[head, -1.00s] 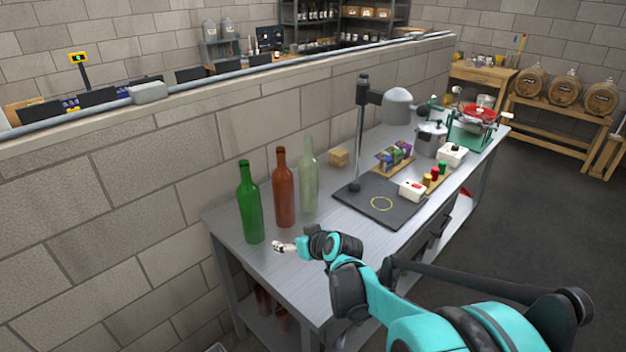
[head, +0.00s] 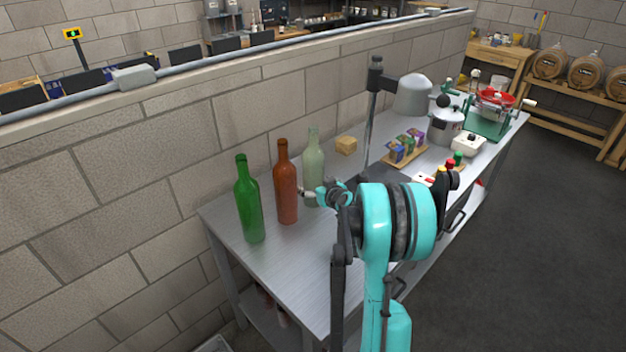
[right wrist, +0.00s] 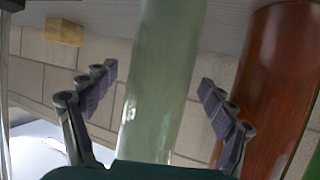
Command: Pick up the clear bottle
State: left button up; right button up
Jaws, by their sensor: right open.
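The clear bottle (head: 314,165), pale greenish and see-through, stands upright on the grey workbench (head: 290,268), rightmost of three bottles. My right gripper (head: 308,193) is at its lower body in the head view. In the right wrist view, the clear bottle (right wrist: 160,90) lies between the two spread fingers of my right gripper (right wrist: 155,92), with a gap visible on each side. The fingers are open. The brown bottle (head: 286,190) stands just left of the clear one, and it also shows close beside the right-hand finger in the right wrist view (right wrist: 272,80). My left gripper is out of view.
A green bottle (head: 248,205) stands left of the brown one. A small wooden block (head: 346,144) sits behind, near the block wall (head: 120,190). A lamp (head: 412,94) on a stand, a tray of small boxes (head: 406,150) and a metal pot (head: 446,126) are farther right.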

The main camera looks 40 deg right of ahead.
jog(key=shift+x, duration=1.05)
jog(key=shift+s, duration=0.15)
jog(key=c, duration=1.5)
jog(key=shift+c, duration=0.9)
jog(key=shift+r, duration=0.15)
